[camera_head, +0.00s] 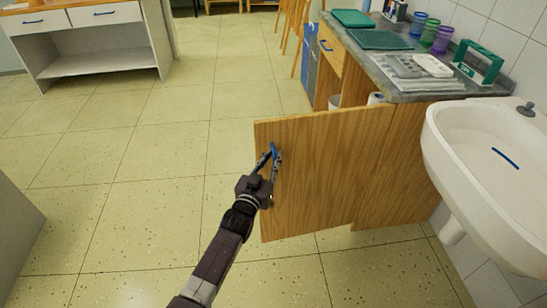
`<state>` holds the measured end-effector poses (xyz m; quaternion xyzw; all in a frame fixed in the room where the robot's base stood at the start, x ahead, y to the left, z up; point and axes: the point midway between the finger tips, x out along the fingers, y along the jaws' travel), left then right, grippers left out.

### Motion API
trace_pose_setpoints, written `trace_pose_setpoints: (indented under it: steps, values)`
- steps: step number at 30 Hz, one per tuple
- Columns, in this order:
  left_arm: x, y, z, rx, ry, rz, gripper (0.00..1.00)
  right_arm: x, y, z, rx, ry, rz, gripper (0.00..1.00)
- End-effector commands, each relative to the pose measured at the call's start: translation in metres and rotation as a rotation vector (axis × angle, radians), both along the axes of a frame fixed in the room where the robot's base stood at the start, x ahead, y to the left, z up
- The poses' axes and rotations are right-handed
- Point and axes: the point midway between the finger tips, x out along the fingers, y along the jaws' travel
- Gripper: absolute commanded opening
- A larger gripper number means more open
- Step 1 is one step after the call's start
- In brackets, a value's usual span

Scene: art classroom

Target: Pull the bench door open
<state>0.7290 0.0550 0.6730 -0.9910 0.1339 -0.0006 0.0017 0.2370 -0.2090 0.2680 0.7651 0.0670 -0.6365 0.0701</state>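The bench door (315,175) is a light wooden panel. It stands swung out from the bench (395,165), and the open compartment shows behind its top edge. Its blue handle (273,150) is near the door's upper left edge. My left gripper (270,160) is at this handle, with its fingers on either side of it, and looks shut on it. The fingers hide part of the handle. My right gripper is not in view.
A white sink (490,165) is at the right, close to the bench. The counter (430,85) holds green trays (380,39), cups and a green rack. A white drawer cabinet (95,45) stands at the back left. The tiled floor left of the door is clear.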

Motion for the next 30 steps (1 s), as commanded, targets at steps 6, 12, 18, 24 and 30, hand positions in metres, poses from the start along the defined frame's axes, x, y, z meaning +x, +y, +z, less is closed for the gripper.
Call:
trace_pose_setpoints:
  steps: [6, 12, 18, 24, 30]
  values:
    - [0.000, -0.001, 0.000, -0.002, 0.001, -0.001, 0.15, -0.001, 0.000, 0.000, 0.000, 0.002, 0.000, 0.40]
    - [-0.006, 0.000, -0.001, -0.002, 0.002, -0.002, 0.15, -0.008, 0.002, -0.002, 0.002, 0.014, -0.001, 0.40]
    - [-0.034, 0.008, -0.002, 0.000, 0.003, -0.002, 0.15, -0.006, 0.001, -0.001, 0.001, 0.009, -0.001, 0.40]
    - [-0.073, 0.019, -0.002, 0.000, 0.003, -0.001, 0.15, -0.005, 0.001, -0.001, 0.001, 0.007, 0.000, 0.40]
    - [-0.103, 0.029, -0.001, 0.001, 0.002, 0.000, 0.15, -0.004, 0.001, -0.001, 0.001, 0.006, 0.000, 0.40]
